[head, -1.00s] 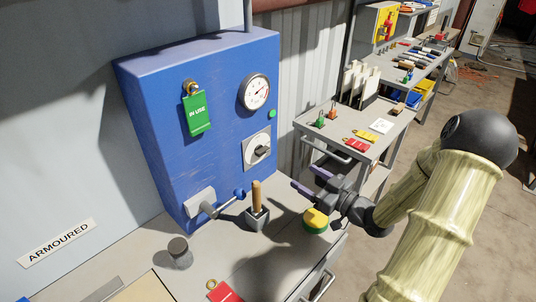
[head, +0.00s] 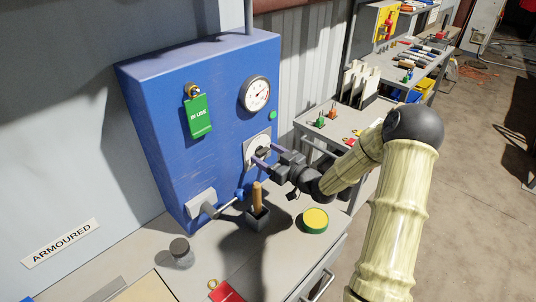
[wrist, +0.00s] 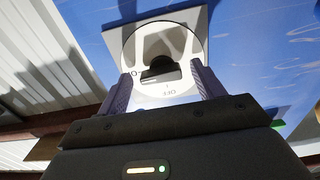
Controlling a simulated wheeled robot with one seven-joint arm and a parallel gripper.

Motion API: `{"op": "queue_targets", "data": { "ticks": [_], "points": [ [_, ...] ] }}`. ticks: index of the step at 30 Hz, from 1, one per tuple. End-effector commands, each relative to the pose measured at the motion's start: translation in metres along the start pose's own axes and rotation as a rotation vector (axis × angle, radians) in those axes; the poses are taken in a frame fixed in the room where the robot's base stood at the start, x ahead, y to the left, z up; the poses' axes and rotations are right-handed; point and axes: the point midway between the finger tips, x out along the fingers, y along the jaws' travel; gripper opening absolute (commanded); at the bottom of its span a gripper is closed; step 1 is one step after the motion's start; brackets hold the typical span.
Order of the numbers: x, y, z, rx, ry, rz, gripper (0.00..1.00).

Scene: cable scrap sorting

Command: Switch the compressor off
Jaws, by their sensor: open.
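The compressor's blue cabinet (head: 165,90) stands against the wall. Its rotary switch is a dark knob on a pale square plate (head: 249,151), low on the right of the front face. The plate also shows in the wrist view (wrist: 201,25), with the dark knob (wrist: 158,68) and the printed word OFF near my gripper. My gripper (head: 262,154) is open. Its two fingers reach to the switch, one on either side of the knob in the wrist view (wrist: 155,88). I cannot tell whether they touch it. In the head view the fingers partly hide the knob.
A green IN USE tag (head: 198,117) hangs on the cabinet beside a round gauge (head: 255,94). Below are a lever with a blue ball (head: 239,195), a wooden-handled tool (head: 257,196) and a yellow-green round thing (head: 315,220). A grey cart (head: 310,109) stands right.

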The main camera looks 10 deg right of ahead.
Motion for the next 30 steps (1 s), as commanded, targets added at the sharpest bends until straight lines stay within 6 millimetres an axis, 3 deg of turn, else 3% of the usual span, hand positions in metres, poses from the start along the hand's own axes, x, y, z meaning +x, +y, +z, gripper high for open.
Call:
{"op": "queue_targets", "data": {
  "ticks": [8,15,30],
  "points": [
    [0.0027,-0.0018,0.0002,0.0,0.0,-0.003,0.68],
    [0.0017,-0.0009,0.0003,0.0,0.0,-0.002,0.23],
    [0.0001,0.0001,0.0032,-0.079,-0.001,0.0,0.23]
  ]
}}
